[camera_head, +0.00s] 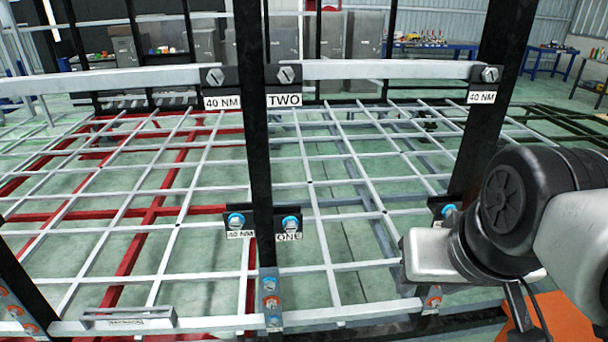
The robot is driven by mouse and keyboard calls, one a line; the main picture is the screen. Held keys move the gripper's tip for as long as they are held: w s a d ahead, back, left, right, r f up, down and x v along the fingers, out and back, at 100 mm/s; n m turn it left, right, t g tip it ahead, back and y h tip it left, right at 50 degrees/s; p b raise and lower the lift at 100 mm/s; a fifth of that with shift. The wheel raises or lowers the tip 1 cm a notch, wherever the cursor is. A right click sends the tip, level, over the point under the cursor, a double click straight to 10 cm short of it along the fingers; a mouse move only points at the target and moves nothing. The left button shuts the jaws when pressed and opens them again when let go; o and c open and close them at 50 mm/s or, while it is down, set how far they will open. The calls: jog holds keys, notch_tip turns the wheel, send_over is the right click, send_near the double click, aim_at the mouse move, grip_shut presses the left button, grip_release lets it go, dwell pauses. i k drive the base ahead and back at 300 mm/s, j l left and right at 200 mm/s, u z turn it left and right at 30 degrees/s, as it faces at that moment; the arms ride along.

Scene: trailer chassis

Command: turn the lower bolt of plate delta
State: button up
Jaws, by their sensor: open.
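No label reading delta shows in this view. Upper plates on the black post carry grey bolts: one above a 40 NM label (214,76), one above a TWO label (286,75), and one on the right post above another 40 NM label (490,74). My arm fills the lower right. My gripper does not show.
The white grid frame (310,182) spreads behind black posts (256,140). Orange and blue fasteners (271,301) sit low on the middle post. Red beams (150,215) lie at left. Workbenches (430,46) stand far back.

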aim_at(272, 320)
jog(key=j+u, duration=0.15)
jog(key=u, duration=0.7)
jog(key=l, duration=0.15)
jog(key=i+j, duration=0.15)
jog(key=i+u, duration=0.2)
jog(key=k+l+u, duration=0.1)
jog(key=u, duration=1.4)
jog(key=k+j, duration=0.15)
jog(key=k, duration=0.2)
jog(key=k+j, duration=0.15)
jog(key=k, duration=0.2)
